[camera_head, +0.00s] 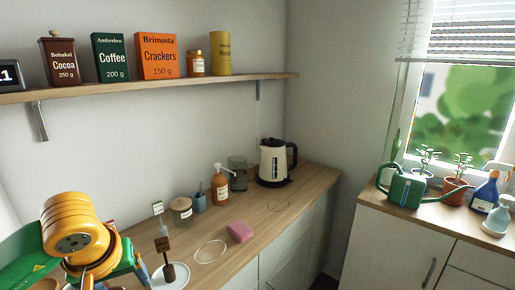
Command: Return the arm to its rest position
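A yellow joint (78,232) and green links of my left arm show at the lower left, in front of the counter's near end. No fingertips of my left gripper can be made out, so I cannot see whether it holds anything. My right arm and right gripper are out of view.
The wooden counter (255,222) holds a kettle (272,163), a pump bottle (220,186), a jar (181,211), a pink sponge (240,232) and a white round stand (170,277). A shelf (150,88) with packages runs above. A watering can (405,190) stands by the window.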

